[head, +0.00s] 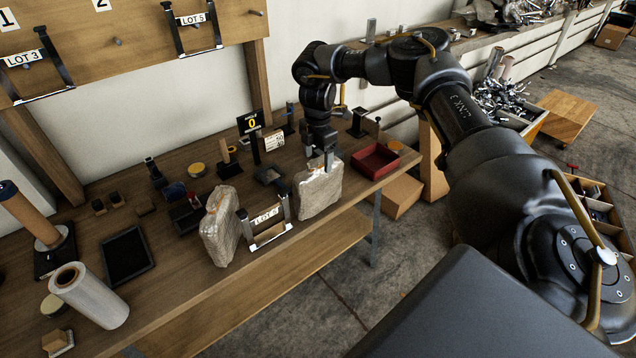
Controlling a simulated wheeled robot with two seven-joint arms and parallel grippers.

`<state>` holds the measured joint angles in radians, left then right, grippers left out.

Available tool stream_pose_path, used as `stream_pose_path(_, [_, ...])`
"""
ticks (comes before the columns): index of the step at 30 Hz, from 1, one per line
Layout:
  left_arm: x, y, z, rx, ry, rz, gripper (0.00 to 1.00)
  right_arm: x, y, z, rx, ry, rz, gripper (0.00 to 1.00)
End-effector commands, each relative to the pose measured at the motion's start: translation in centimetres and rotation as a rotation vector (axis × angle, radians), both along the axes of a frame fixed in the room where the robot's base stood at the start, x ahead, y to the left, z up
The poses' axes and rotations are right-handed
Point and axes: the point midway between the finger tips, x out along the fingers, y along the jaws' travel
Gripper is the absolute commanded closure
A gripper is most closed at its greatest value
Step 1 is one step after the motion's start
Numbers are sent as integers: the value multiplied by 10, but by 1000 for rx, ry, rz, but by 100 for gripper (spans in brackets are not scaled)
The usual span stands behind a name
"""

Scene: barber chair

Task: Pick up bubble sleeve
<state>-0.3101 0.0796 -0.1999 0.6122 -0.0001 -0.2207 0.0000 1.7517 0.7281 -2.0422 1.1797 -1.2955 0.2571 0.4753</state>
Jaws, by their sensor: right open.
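Two bubble sleeves, pale wrapped packages, stand upright on the wooden bench (165,290). The right one (319,193) is near the bench's front edge. The left one (219,226) stands on the other side of a LOT 4 frame (268,222) and leans a little. My right gripper (328,160) points down at the top edge of the right bubble sleeve, with its jaws open. Whether the fingers touch the sleeve or straddle its edge is hard to tell. My left gripper is not in view.
A red tray (374,162) is right of the gripper. A sign reading 0 (250,122) stands behind the sleeves. A cardboard box (399,196) sits on the floor beyond the bench end.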

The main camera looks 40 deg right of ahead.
Motion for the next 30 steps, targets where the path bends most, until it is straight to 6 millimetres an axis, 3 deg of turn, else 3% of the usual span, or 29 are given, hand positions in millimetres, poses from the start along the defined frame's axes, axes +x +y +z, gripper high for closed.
stream_pose_path(9, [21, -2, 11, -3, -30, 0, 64, -1, -3, -13, -2, 3, -3, 27])
stream_pose_path(18, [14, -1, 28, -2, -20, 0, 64, 2, -5, -53, -2, 2, -2, 27])
stream_pose_path(26, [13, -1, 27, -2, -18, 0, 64, 2, -5, -58, 0, 0, -2, 27])
stream_pose_path(30, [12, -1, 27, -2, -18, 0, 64, 2, -5, -58, 0, 0, -2, 43])
